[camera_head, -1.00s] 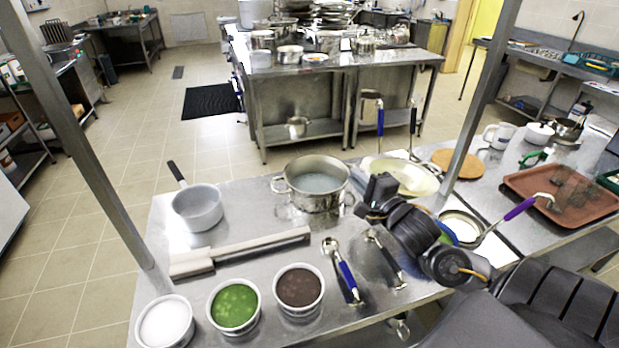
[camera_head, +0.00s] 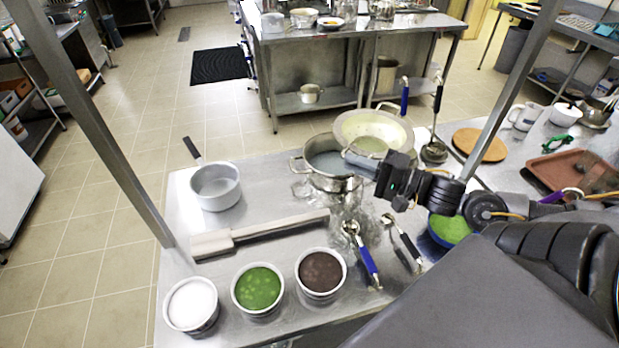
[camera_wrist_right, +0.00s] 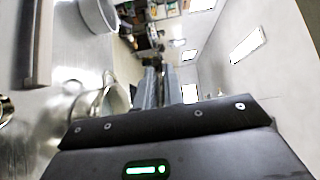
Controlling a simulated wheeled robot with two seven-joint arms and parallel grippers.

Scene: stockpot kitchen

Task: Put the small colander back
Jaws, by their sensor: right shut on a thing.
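The small colander (camera_head: 399,133), a pale cream bowl with loop handles, is tilted and overlaps the right rim of the stockpot (camera_head: 309,184) in the head view. I cannot tell whether they touch. The pot is steel with greyish liquid in it. My right gripper (camera_head: 362,165) is shut on the near side of the colander. The fingers also show in the right wrist view (camera_wrist_right: 160,88), where I cannot make out the colander clearly. My left gripper is not in view.
A saucepan (camera_head: 216,187) and a long pale bar (camera_head: 265,231) lie left on the steel table. White (camera_head: 192,303), green (camera_head: 258,288) and brown (camera_head: 321,271) tubs line the front. Two ladles (camera_head: 362,256) lie centrally. A round board (camera_head: 480,145) is at right. A post (camera_head: 100,125) rises at left.

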